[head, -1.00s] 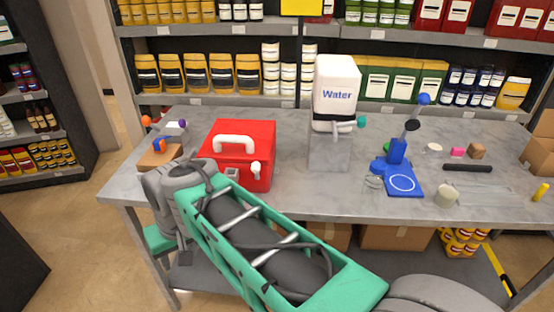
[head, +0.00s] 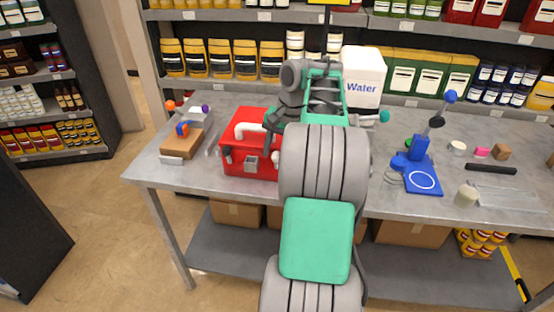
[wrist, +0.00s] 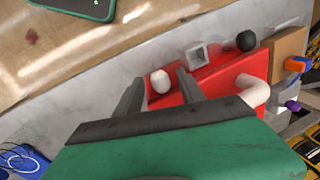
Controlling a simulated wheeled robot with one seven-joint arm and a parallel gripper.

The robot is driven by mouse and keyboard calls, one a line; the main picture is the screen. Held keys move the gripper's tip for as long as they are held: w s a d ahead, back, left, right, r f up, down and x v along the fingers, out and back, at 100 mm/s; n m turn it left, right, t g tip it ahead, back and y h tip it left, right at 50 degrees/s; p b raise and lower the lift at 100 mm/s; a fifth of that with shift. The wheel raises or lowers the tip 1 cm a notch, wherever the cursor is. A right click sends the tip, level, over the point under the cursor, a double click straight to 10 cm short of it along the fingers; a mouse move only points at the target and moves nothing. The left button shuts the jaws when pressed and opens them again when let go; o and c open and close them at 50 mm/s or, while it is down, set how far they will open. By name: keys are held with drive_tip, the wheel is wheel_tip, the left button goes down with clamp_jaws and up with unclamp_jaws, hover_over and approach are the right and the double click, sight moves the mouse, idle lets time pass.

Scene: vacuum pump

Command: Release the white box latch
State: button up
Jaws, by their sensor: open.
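The red box (head: 240,156) with its white handle (head: 248,130) stands on the table in the head view, partly covered by my arm. In the wrist view, the box (wrist: 222,75) shows the round white latch knob (wrist: 160,81), a square grey metal clasp (wrist: 197,54) and a round black knob (wrist: 245,40). My gripper (wrist: 158,76) is open. Its two fingers appear on either side of the white knob in the wrist view, not closed on it. Whether they touch it or how far off they are, I cannot tell. My arm hides most of the gripper in the head view.
The white water container (head: 364,77) stands right behind my arm. A wooden block (head: 181,143) with small coloured parts lies left of the box. A blue stand (head: 422,175) is to the right. The table's front edge lies close before the box.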

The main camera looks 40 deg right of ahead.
drive_tip(key=shift+f, duration=0.15)
drive_tip(key=shift+c, duration=0.5)
clamp_jaws()
idle(0.9)
